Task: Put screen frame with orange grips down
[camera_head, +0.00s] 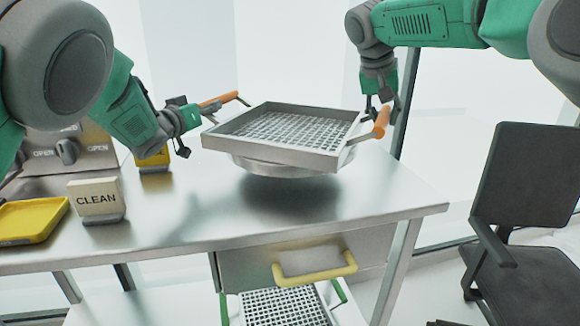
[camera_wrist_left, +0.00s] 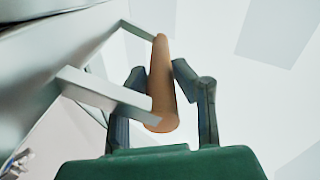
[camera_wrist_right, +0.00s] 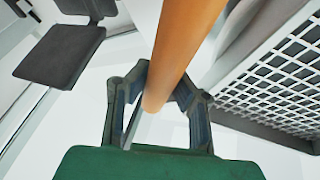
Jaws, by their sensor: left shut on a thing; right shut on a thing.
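The screen frame (camera_head: 217,139) is a grey metal tray with a mesh bottom and an orange grip on each side. In the head view it is over the metal table, above a round metal basin (camera_head: 275,170); I cannot tell if they touch. My left gripper (camera_head: 187,125) is shut on the left orange grip (camera_head: 218,100), which shows between its fingers in the left wrist view (camera_wrist_left: 162,85). My right gripper (camera_head: 376,108) is shut on the right orange grip (camera_head: 381,122), also seen in the right wrist view (camera_wrist_right: 180,45). The mesh (camera_wrist_right: 285,85) shows beside it.
The metal table (camera_head: 165,220) is bare in front of the frame. A CLEAN sign (camera_head: 96,198), a yellow tray (camera_head: 30,220) and a yellow block (camera_head: 155,161) stand at left. A drawer with a yellow handle (camera_head: 315,275) and another mesh screen (camera_head: 284,307) are below. A black chair (camera_head: 530,190) stands right.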

